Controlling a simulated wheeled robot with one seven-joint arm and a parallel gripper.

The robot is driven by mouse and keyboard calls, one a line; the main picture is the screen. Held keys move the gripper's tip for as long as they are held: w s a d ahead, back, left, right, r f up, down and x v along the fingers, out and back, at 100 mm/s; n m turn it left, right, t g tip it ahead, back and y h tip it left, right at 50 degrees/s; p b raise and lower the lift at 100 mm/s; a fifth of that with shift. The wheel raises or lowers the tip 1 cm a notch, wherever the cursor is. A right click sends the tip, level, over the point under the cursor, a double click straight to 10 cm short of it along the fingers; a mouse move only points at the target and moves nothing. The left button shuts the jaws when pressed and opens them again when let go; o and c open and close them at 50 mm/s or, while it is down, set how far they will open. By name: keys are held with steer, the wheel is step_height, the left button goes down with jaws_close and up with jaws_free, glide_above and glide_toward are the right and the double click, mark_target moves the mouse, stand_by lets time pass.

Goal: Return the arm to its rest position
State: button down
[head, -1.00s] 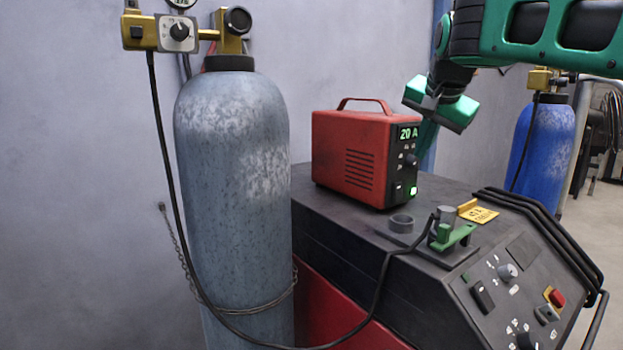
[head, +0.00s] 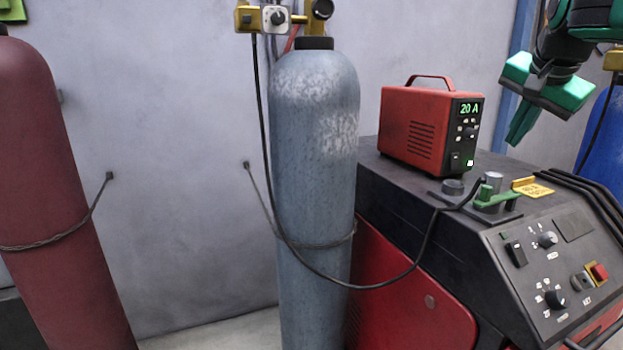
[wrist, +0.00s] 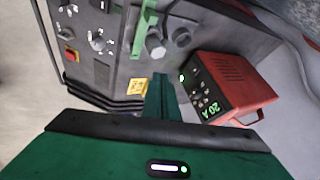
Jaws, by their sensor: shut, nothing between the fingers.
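My gripper (head: 524,121) is at the right of the head view, raised beside the red power unit and above the dark machine top (head: 490,165). Its green fingers are together and hold nothing. In the wrist view my gripper (wrist: 163,80) points down toward the machine top, with its fingers closed. The red power unit (head: 415,125) stands upright on the machine and its display reads 20 A. It also shows at the right of the wrist view (wrist: 235,85). My gripper is apart from it in the head view.
A grey-blue cylinder (head: 313,160) stands left of the machine, with a black cable hanging across it. A maroon cylinder (head: 50,190) is at far left. A green clamp (head: 495,197) and yellow tag (head: 533,187) sit on the machine. A blue cylinder (head: 598,130) is at right.

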steer(key=s+f+n+g+y, duration=0.2)
steer(key=s+f+n+g, duration=0.3)
steer(key=s+f, duration=2.5)
steer(key=shift+s+f+n+g+y, duration=0.35)
steer(key=shift+s+g, duration=0.45)
steer(key=shift+g, duration=0.2)
steer(key=shift+d, duration=0.1)
steer(key=shift+w+f, duration=0.2)
steer(key=shift+w, duration=0.45)
